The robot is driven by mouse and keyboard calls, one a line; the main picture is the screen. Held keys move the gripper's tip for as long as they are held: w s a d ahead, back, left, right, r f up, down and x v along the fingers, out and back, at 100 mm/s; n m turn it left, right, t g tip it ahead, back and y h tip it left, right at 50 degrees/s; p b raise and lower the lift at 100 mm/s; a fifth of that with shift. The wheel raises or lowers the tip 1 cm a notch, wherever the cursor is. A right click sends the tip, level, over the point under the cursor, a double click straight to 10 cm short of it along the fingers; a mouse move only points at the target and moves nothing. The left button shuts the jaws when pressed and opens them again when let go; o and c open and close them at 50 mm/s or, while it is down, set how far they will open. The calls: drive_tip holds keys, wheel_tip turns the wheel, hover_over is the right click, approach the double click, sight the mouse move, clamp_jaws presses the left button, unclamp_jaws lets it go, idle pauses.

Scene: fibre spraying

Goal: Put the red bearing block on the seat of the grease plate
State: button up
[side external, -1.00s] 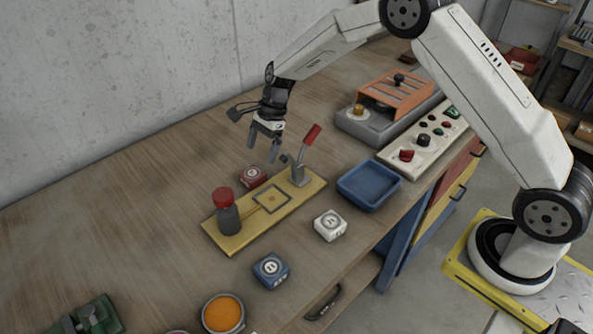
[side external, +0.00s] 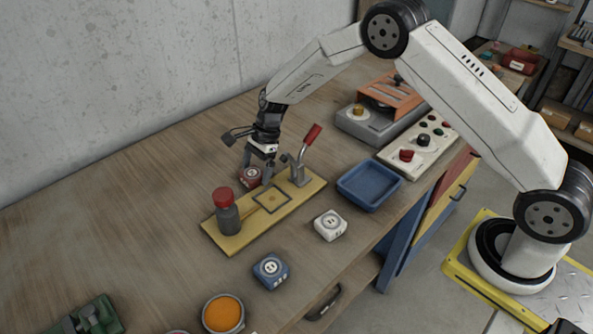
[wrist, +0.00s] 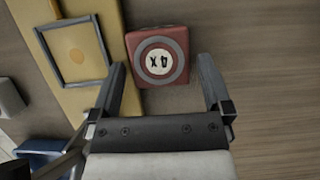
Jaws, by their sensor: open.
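The red bearing block (side external: 250,177) stands on the bench just behind the yellow grease plate (side external: 232,246). In the wrist view the block (wrist: 159,80) shows a round label, between and slightly beyond my fingertips. My gripper (side external: 258,172) is low over the block, open, with a finger on either side; I cannot tell if they touch it. In the wrist view my gripper (wrist: 161,75) has nothing held. The plate's seat is a square grey outline (side external: 271,198), empty, also in the wrist view (wrist: 73,55). A red-capped bottle (side external: 227,212) and a red-handled lever (side external: 302,160) stand on the plate.
A white block (side external: 330,225) and a blue block (side external: 270,270) stand in front of the plate. A blue tray (side external: 369,186) lies to its right, with a control panel (side external: 420,150) behind. An orange-filled bowl (side external: 223,313) is at the front.

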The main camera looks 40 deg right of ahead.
sight(256, 170)
idle(0.3)
drive_tip(key=shift+r, duration=0.1)
clamp_jaws()
wheel_tip(256, 170, up, 10)
idle(0.8)
idle(0.5)
